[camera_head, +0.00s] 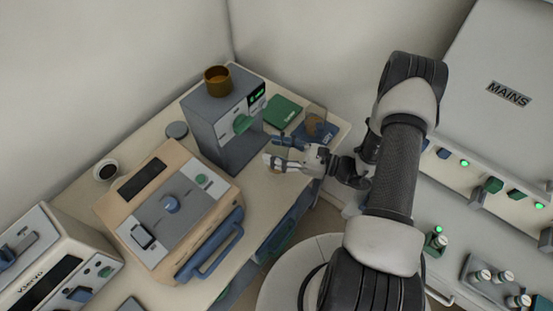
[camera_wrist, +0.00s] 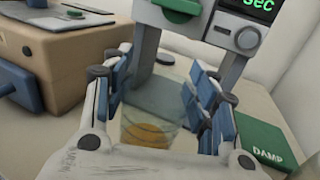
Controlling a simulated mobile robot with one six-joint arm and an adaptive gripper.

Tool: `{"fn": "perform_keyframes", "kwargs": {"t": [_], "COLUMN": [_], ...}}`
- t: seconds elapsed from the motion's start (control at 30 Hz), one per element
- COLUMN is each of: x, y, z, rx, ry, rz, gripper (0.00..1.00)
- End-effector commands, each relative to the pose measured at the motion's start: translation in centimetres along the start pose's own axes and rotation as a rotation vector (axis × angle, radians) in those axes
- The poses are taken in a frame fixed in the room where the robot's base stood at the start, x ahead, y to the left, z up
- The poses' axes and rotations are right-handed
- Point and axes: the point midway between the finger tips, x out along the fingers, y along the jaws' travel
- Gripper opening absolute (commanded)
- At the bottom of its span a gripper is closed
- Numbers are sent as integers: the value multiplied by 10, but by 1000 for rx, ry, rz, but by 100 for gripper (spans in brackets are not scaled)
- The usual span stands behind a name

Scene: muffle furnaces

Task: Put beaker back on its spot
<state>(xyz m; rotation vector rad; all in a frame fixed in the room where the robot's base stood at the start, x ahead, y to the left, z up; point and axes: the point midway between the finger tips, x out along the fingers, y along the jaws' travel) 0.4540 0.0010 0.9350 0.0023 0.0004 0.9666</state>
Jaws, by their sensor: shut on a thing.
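My gripper (camera_head: 277,152) is at the right part of the table, low in front of the grey instrument, its fingers pointing left. In the wrist view my gripper (camera_wrist: 158,100) has its blue-padded fingers closed on both sides of a clear beaker (camera_wrist: 153,112) with orange-brown contents at its bottom. In the head view the held beaker cannot be made out clearly between the fingers. A clear vessel with brown contents (camera_head: 313,121) shows on a blue pad (camera_head: 328,134) behind my gripper. A green pad marked DAMP (camera_wrist: 262,142) lies to the right in the wrist view.
The grey instrument (camera_head: 213,130) carries a brown pot (camera_head: 217,80) on top. A beige furnace (camera_head: 125,210) with a blue handle stands to the left. A dark round disc (camera_head: 177,130) and a white cup (camera_head: 106,171) are behind. A strip of bare tabletop lies in front of the instrument.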

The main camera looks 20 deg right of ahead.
Motion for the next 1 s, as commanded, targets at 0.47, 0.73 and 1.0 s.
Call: {"fn": "perform_keyframes", "kwargs": {"t": [0.47, 0.73, 1.0], "x": [0, 0, 0], "y": [0, 0, 0], "z": [-42, -46, -45], "rx": [1, 1, 1], "ry": [0, 0, 0], "rz": [0, 0, 0], "gripper": [8, 54, 72]}}
